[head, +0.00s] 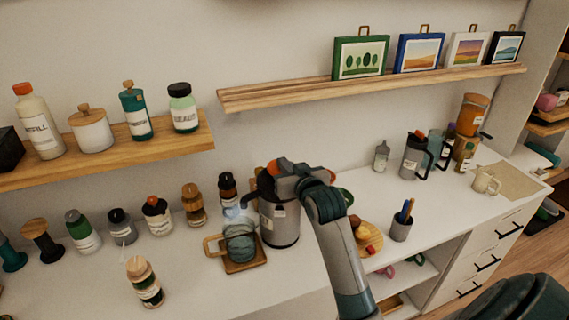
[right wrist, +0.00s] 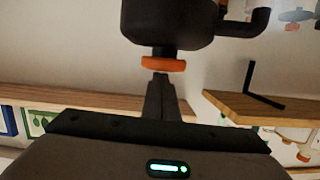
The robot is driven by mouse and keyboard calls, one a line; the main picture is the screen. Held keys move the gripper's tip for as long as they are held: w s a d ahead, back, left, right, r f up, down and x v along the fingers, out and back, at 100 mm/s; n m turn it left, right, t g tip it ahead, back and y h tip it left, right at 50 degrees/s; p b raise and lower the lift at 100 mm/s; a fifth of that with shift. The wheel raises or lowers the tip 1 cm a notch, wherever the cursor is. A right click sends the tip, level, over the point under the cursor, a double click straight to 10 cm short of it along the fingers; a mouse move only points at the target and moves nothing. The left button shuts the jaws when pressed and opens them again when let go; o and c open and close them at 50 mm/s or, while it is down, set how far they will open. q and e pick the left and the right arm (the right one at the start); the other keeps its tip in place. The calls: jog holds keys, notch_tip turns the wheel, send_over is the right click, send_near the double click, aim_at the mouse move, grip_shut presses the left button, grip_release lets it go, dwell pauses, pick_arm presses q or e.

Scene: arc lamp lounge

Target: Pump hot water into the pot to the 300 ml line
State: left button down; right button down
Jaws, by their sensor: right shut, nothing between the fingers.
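A steel and black pump flask (head: 279,222) stands on the white counter in the head view, its top partly hidden by my right gripper (head: 279,170). In the right wrist view its black head (right wrist: 168,22) and orange button (right wrist: 163,65) show close up. My right gripper (right wrist: 160,82) is shut and empty, its fingertips at the button; whether they press it I cannot tell. A grey-teal pot (head: 239,240) with a wooden handle sits on a wooden board (head: 246,267) just left of the flask. Its water level and 300 ml line are not readable. My left gripper is not in view.
Several bottles and jars, such as a green one (head: 82,231), stand left of the pot. A pen cup (head: 401,227) and a grey jug (head: 412,157) stand to the right. Two wooden shelves (head: 370,88) hang above. The counter has free room between the flask and the jug.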

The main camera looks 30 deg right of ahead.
jog(key=shift+f, duration=1.05)
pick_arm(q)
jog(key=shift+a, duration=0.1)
pick_arm(e)
jog(key=shift+f, duration=0.2)
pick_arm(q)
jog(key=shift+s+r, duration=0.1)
pick_arm(e)
jog(key=shift+r, duration=0.15)
